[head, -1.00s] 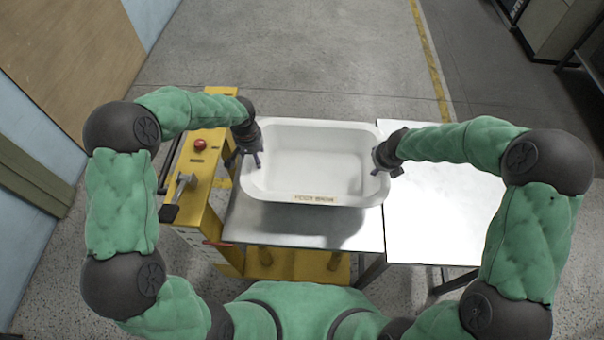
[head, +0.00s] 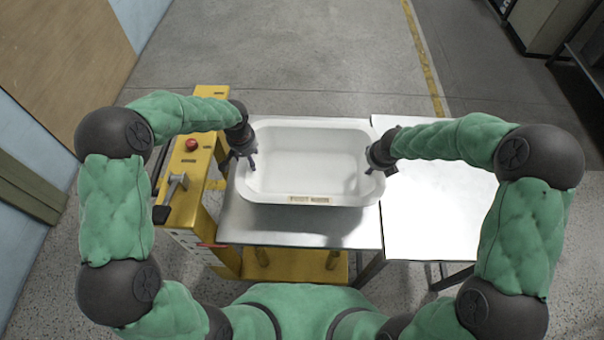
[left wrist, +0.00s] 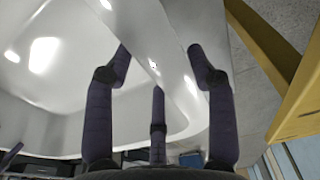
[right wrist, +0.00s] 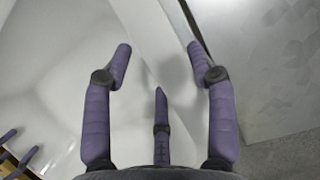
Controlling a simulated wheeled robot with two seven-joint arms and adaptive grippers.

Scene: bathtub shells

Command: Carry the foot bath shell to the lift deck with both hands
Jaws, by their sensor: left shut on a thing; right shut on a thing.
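The foot bath shell (head: 310,165) is a white rounded tub, open side up, with a label on its front rim. It is over the grey metal lift deck (head: 300,228); I cannot tell if it touches. My left gripper (head: 246,155) is shut on its left rim, and my right gripper (head: 381,160) is shut on its right rim. The left wrist view shows the fingers (left wrist: 158,75) on both sides of the rim. The right wrist view shows the fingers (right wrist: 160,70) around the opposite rim. The shell hides the back part of the deck.
A white table (head: 435,215) adjoins the deck on the right. The yellow lift frame (head: 190,205) stands at the left, with a red button (head: 191,145) and a lever (head: 175,188). Open concrete floor lies beyond.

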